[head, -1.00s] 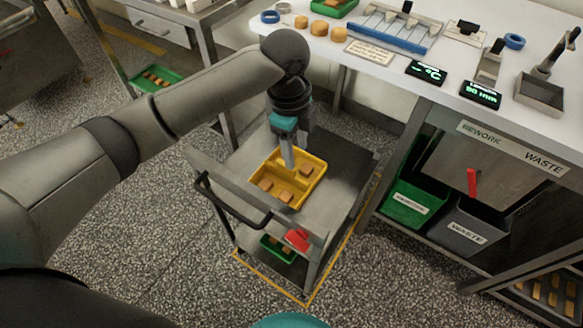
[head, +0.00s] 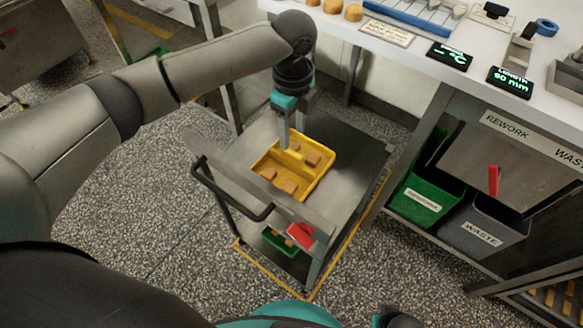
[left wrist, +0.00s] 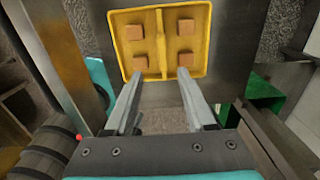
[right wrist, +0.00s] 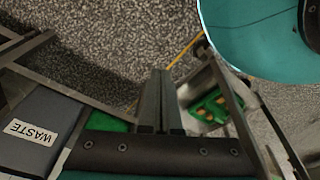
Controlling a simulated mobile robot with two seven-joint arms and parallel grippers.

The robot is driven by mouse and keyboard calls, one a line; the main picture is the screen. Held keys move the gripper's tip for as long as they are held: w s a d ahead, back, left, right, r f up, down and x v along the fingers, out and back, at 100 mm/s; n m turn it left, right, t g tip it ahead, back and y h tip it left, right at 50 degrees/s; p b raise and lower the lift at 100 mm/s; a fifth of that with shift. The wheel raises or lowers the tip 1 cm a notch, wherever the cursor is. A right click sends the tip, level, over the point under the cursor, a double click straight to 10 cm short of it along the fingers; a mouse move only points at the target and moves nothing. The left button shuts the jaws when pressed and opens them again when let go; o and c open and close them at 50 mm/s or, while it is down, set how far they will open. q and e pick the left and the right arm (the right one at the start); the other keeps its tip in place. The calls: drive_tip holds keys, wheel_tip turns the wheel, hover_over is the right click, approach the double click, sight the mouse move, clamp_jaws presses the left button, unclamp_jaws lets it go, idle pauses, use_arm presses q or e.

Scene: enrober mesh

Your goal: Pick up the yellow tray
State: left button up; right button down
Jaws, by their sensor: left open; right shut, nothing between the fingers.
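The yellow tray (head: 316,183) lies on the grey top of a cart in the head view. It has a divider and holds several brown pieces. In the left wrist view the yellow tray (left wrist: 160,30) fills the top middle. My left gripper (head: 285,142) points down at the tray's far left side. Its fingers are apart with nothing between them. In the left wrist view its tips (left wrist: 165,80) overlap the tray's near edge; I cannot tell whether they touch it. My right gripper (right wrist: 160,78) is shut and empty, away from the tray.
The cart top (head: 352,158) has bare room right of the tray. A black handle (head: 232,204) is at its front left. A lower shelf bears a green tray (head: 277,243) and a red item (head: 300,234). A bench with a green bin (head: 424,197) and a grey waste bin (head: 484,229) stands right.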

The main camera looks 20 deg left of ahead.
sight(292, 152)
use_arm(q)
wheel_tip(292, 152, down, 3)
drive_tip(key=shift+r+b, duration=0.2)
drive_tip(key=shift+b, duration=0.35)
drive_tip(key=shift+f, duration=0.65)
drive_tip(key=shift+w+a+f+b, duration=0.1)
drive_tip(key=shift+w+f+b, duration=0.05)
drive_tip(key=shift+f+b, duration=0.9)
drive_tip(key=shift+w+a+f+b, duration=0.15)
drive_tip(key=shift+f+b, duration=0.6)
drive_tip(key=shift+f, duration=0.75)
use_arm(e)
drive_tip(key=w+a+r+t, duration=0.1)
drive_tip(key=w+r, duration=0.4)
drive_tip(key=r, duration=0.5)
drive_tip(key=shift+a, duration=0.6)
use_arm(q)
clamp_jaws()
use_arm(e)
drive_tip(key=shift+f, duration=0.1)
